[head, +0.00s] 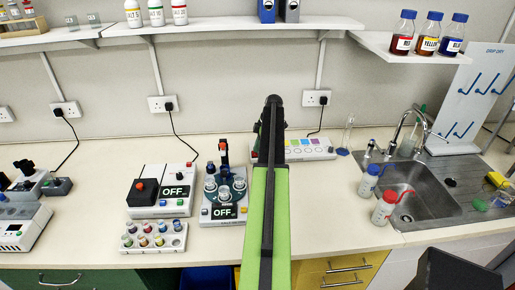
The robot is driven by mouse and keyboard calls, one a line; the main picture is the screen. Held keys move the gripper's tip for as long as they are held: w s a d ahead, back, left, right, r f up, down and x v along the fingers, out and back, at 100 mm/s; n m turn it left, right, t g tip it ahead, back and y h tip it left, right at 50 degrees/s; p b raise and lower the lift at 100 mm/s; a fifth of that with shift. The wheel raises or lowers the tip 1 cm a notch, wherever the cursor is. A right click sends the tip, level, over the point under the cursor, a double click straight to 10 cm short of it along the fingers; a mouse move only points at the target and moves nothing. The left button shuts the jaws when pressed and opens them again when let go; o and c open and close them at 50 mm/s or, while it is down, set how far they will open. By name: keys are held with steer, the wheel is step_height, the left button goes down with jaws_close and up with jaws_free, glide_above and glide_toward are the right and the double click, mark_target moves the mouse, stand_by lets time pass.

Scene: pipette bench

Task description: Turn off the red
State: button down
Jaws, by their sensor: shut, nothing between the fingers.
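No red square can be made out on the visible part, and any switch positions are too small to tell. My gripper (273,101) is shut and empty, at the far end of my green arm. It appears in front of the wall, above the strip in the picture; its distance from the strip cannot be told.
Left of my arm stand a device with round lids (226,190) and a white device with a black block (175,187), both showing OFF. A rack of coloured vials (153,236) sits before them. Two wash bottles (384,206) and a sink (425,190) are at right. Bench between is clear.

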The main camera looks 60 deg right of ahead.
steer(key=shift+d+f, duration=0.1)
steer(key=shift+f, duration=0.05)
steer(key=shift+s+a+f, duration=0.15)
steer(key=shift+s+a, duration=0.3)
steer(key=shift+a, duration=0.3)
steer(key=shift+w+r+p, duration=0.15)
steer(key=shift+r+p, duration=0.4)
steer(key=shift+p, duration=0.25)
steer(key=r+p, duration=0.5)
steer(key=shift+w+d, duration=0.25)
steer(key=shift+d, duration=0.15)
steer(key=d+p+v, duration=0.1)
steer(key=p+v, duration=0.7)
steer(key=shift+d+r, duration=0.2)
